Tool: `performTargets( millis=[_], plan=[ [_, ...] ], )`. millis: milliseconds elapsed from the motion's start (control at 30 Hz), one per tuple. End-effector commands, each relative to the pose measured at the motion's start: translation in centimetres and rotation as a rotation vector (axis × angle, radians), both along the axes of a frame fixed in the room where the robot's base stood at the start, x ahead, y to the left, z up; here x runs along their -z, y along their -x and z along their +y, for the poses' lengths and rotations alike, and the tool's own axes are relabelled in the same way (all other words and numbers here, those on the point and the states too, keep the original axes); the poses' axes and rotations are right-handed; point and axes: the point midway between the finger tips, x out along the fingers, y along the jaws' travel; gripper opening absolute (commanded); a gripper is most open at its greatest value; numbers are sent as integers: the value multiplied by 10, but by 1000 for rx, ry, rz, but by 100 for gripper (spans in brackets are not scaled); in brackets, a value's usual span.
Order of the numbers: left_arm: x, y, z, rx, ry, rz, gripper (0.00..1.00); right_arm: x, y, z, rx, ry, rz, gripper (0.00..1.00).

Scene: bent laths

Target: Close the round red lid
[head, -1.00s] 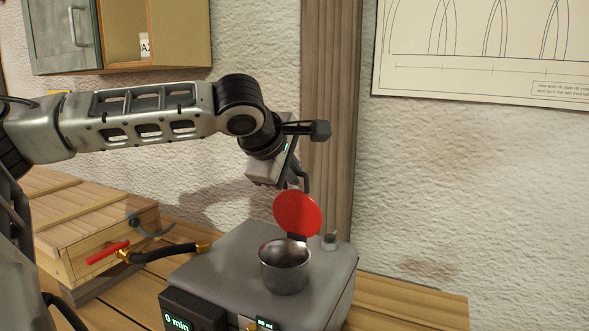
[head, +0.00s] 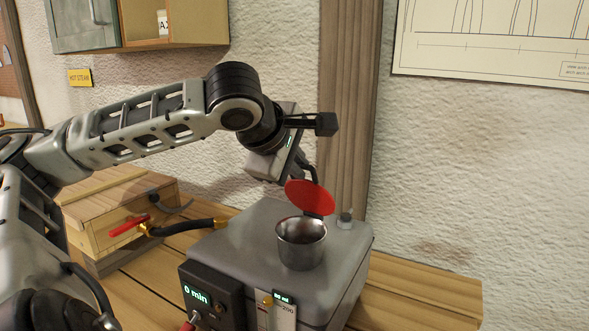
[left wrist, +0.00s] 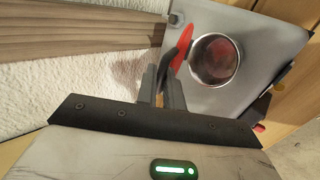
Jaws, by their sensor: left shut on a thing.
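The round red lid (head: 310,197) stands raised and tilted at the back rim of a round metal pot (head: 301,245), which is open at the top. The pot sits in the top of a grey machine (head: 245,235). In the left wrist view the lid (left wrist: 185,45) shows nearly edge-on beside the pot's mouth (left wrist: 214,60). My left gripper (left wrist: 162,88) is shut on a dark bar that runs to the lid, apparently its handle. In the head view this gripper (head: 306,170) is behind and above the lid, and its fingertips are partly hidden. My right gripper is out of view.
A small knob (head: 345,218) stands on the machine right of the lid. A black hose (head: 185,228) with a red-handled valve (head: 130,225) joins the machine to a wooden box (head: 110,205). A wooden post (head: 350,110) and rough wall stand close behind.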

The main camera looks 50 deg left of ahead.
Motion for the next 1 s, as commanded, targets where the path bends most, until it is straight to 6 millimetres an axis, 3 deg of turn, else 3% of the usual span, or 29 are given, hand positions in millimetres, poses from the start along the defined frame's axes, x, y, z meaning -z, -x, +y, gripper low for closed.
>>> performTargets(
  millis=[1000],
  plan=[
    [33,39,-13,2,1,9,0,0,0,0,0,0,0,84]
  ],
)
